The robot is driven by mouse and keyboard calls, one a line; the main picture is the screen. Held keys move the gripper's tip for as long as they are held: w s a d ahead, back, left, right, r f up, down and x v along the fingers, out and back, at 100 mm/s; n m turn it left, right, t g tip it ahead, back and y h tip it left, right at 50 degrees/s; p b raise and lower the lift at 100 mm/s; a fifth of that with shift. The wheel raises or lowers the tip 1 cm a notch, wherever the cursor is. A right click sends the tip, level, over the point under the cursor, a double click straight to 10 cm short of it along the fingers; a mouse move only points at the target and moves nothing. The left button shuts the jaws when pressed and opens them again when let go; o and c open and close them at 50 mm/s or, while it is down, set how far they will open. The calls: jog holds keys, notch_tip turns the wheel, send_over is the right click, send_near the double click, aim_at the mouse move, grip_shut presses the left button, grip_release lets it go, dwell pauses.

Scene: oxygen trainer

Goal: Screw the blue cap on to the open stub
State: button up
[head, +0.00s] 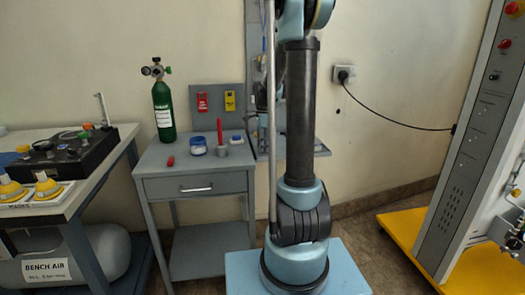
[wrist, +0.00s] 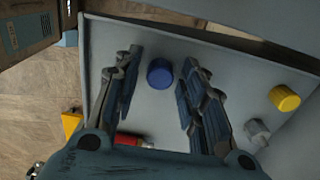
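The blue cap (wrist: 160,73) is round and sits on a grey surface in the wrist view. My gripper (wrist: 161,57) is open, with one finger on either side of the blue cap in the picture. Clear gaps show between the cap and both fingers, and the gripper holds nothing. I cannot tell how far the cap lies below the fingertips. I cannot make out the open stub for certain in either view. In the head view my arm stands in front, and my gripper does not show.
Beside the cap are a yellow cap (wrist: 284,98), a grey faceted piece (wrist: 257,131) and a partly hidden red item (wrist: 128,140). The grey surface has raised edges. A side table (head: 190,187) bears a green cylinder (head: 164,110). A tall panel (head: 470,140) stands right.

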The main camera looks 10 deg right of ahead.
jog(key=shift+c, duration=0.3)
grip_shut()
jog(key=shift+r, duration=2)
